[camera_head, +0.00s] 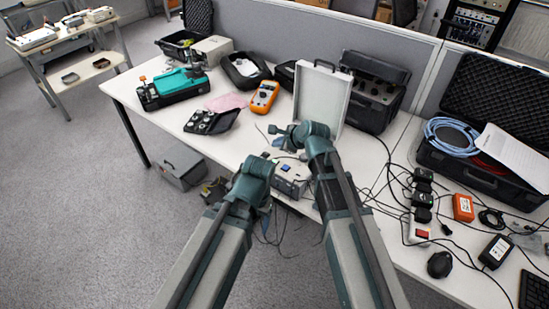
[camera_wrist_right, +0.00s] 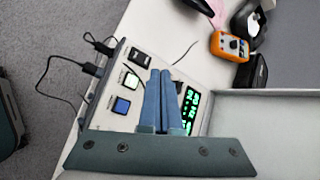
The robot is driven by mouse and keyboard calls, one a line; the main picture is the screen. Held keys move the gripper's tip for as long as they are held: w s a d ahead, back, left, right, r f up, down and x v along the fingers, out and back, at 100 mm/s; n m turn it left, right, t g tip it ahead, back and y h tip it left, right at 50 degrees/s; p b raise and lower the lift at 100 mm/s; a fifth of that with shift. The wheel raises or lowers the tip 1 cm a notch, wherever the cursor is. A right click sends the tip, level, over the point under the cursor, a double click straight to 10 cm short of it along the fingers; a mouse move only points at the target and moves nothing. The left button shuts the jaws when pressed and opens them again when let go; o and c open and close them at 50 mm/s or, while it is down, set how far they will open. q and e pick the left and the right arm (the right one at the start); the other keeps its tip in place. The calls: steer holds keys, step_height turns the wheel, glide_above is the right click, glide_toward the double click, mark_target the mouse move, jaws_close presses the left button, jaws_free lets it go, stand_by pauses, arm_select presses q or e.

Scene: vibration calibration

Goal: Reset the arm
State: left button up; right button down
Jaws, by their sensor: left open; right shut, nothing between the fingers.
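My right arm reaches up over the table in the head view, and its gripper (camera_head: 275,130) hangs left of the open silver case. In the right wrist view the right gripper's two blue fingers (camera_wrist_right: 165,98) lie together with nothing between them. They are in front of a white control box (camera_wrist_right: 140,60) with a blue button and a green lit display, which they partly cover. In the head view this box (camera_head: 291,180) sits partly hidden between my arms. My left gripper (camera_head: 265,212) is lower, near the table's front edge; its fingers are small and dark there, open and apparently empty.
The open silver case (camera_head: 322,97) stands close to the right gripper. Cables and black adapters (camera_head: 423,187) crowd the right. A grey box (camera_head: 181,167) is on the floor.

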steer(key=shift+f, duration=0.1)
steer(key=s+d+f+n+g+h, duration=0.3)
steer(key=s+d+n, duration=0.5)
steer(key=s+n, duration=0.2)
steer(key=s+d+f+n+g+h, duration=0.2)
steer(key=s+d+f+n+g, duration=0.2)
steer(key=s+d+n, duration=0.5)
steer(key=s+a+r+n+h+p, duration=0.1)
steer(key=s+a+r+n+p, duration=0.1)
steer(key=s+a+n, duration=0.2)
steer(key=s+a, duration=0.3)
steer(key=a, duration=0.5)
steer(key=shift+r+n+g+h, duration=0.2)
steer(key=shift+n+g+h, duration=0.1)
